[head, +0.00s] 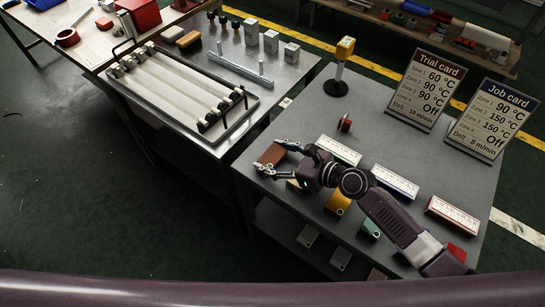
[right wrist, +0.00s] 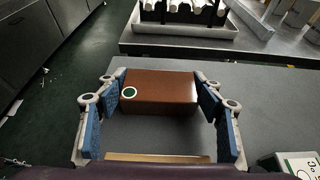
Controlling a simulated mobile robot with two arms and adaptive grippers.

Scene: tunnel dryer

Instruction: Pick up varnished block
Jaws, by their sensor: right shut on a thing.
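The varnished block (head: 269,154) is a glossy brown block at the left edge of the grey table in the head view. In the right wrist view the varnished block (right wrist: 165,87) lies crosswise between the blue finger pads, with a white-ringed green dot at its left end. My right gripper (head: 273,158) is shut on it, one finger at each end; the right gripper (right wrist: 164,100) also fills the wrist view. I cannot tell whether the block touches the table. My left gripper is not in view.
A yellow piece (head: 339,201) and white labelled strips (head: 338,150) lie near my right arm. A yellow-topped post (head: 342,62), the Trial card (head: 427,88) and the Job card (head: 493,117) stand farther back. The roller tray (head: 157,49) is on the adjoining table.

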